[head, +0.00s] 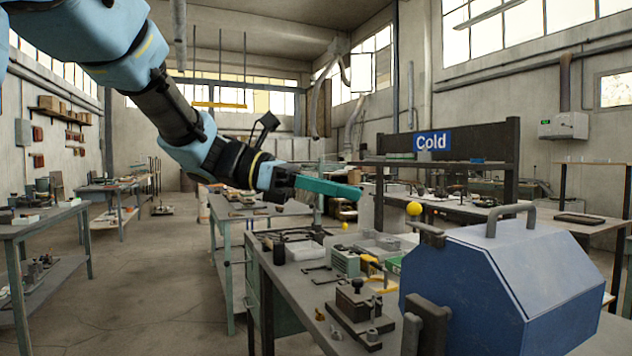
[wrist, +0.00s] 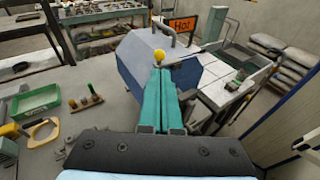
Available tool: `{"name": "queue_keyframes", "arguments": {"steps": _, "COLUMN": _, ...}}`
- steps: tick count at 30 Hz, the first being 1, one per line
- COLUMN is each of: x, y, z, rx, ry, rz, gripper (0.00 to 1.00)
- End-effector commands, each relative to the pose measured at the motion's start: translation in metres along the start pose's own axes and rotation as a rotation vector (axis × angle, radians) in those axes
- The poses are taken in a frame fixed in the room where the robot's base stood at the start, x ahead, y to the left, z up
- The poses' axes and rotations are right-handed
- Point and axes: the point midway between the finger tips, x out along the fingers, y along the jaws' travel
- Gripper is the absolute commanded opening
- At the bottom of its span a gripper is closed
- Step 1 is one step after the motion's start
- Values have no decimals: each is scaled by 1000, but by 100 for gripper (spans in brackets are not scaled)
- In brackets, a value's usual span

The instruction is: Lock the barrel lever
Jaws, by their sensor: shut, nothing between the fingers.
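The barrel (head: 500,280) is a large blue faceted body at the right front of the bench in the head view, with a grey bar handle (head: 510,212) on top. It also shows in the wrist view (wrist: 140,62), beyond my fingers. A lever with a yellow ball knob (head: 414,208) stands at its upper left edge. The knob also shows in the wrist view (wrist: 187,57), just past my fingertips. My gripper (head: 359,191) has long teal fingers, shut and empty. Its tips appear left of and slightly above the knob in the head view. Contact cannot be told.
The bench (head: 290,300) beside the barrel carries small tools, blocks and a green tray (wrist: 27,106). A dark rack with a blue "Cold" sign (head: 432,141) stands behind. An orange "Hot" sign (wrist: 182,27) shows in the wrist view. The air around my fingers looks clear.

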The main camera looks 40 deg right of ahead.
Motion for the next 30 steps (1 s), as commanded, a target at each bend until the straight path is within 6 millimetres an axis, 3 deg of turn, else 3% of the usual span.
{"name": "queue_keyframes", "arguments": {"steps": 6, "x": 42, "y": -1, "z": 1, "rx": -1, "ry": 2, "rz": -4, "gripper": 0}}
{"name": "queue_keyframes", "arguments": {"steps": 12, "x": 63, "y": -1, "z": 0, "rx": -1, "ry": 1, "rz": -2, "gripper": 0}}
{"name": "queue_keyframes", "arguments": {"steps": 30, "x": 68, "y": 0, "z": 0, "rx": 1, "ry": 1, "rz": -9, "gripper": 0}}
